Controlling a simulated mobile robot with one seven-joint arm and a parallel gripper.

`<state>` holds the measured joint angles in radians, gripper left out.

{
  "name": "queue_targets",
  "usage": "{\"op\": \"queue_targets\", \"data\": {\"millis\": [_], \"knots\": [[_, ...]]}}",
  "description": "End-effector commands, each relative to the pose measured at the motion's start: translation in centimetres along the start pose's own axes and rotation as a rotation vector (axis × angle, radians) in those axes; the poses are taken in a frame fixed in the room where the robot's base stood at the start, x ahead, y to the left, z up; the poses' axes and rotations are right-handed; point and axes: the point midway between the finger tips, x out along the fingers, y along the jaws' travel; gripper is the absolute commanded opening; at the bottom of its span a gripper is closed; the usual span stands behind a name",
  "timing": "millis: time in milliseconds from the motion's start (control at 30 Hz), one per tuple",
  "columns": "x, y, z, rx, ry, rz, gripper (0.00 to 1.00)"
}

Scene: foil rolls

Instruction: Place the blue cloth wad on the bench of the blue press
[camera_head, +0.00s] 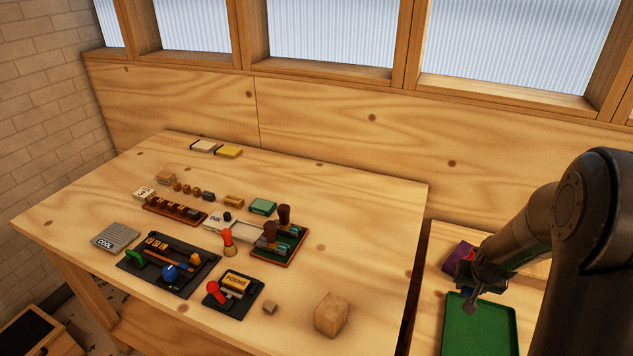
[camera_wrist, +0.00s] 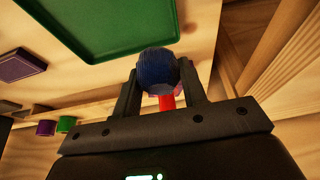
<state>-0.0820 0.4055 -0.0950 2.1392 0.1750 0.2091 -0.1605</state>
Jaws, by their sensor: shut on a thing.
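The blue cloth wad (camera_wrist: 158,70) is a dark blue, ribbed, rounded lump between my gripper's fingers in the wrist view. My gripper (camera_wrist: 160,88) is shut on it. Something red shows just below the wad between the fingers; I cannot tell whether it is part of it. In the head view my gripper (camera_head: 471,306) hangs over the green tray at the lower right, and the wad cannot be made out there. A blue-handled device (camera_head: 170,272), apparently the blue press, stands on a dark board on the big table, left of my gripper. Its bench is too small to make out.
The green tray (camera_head: 510,340) lies on a lower side surface, with a purple block (camera_head: 459,256) beyond it. A red-levered device (camera_head: 217,292), a wooden cube (camera_head: 332,314) and dark-handled stamps (camera_head: 284,216) crowd the big table. Its right back part is clear.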

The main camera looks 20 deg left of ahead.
Motion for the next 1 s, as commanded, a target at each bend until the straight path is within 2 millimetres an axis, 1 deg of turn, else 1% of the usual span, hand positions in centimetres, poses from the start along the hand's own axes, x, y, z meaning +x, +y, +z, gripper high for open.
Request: {"op": "queue_targets", "data": {"millis": [33, 67, 100, 300, 500, 633, 867, 967, 1000], "knots": [[-1.6, -0.1, -0.8, -0.001, 0.009, -0.001, 0.17], [-2.5, -0.1, -1.2, -0.002, 0.01, -0.001, 0.17], [-3.8, -0.1, -1.7, -0.003, 0.01, -0.001, 0.17], [-10.1, -0.1, -4.3, -0.003, 0.008, -0.001, 0.17], [-15.4, 0.0, -6.5, -0.001, 0.007, -0.001, 0.17], [-18.6, 0.0, -7.8, -0.001, 0.007, 0.0, 0.17], [-17.7, -2.5, -11.3, 0.031, 0.0, 0.015, 0.17], [-17.4, -4.0, -13.2, 0.048, 0.0, 0.023, 0.17], [-17.3, -4.8, -14.0, 0.056, 0.0, 0.026, 0.17]]}}
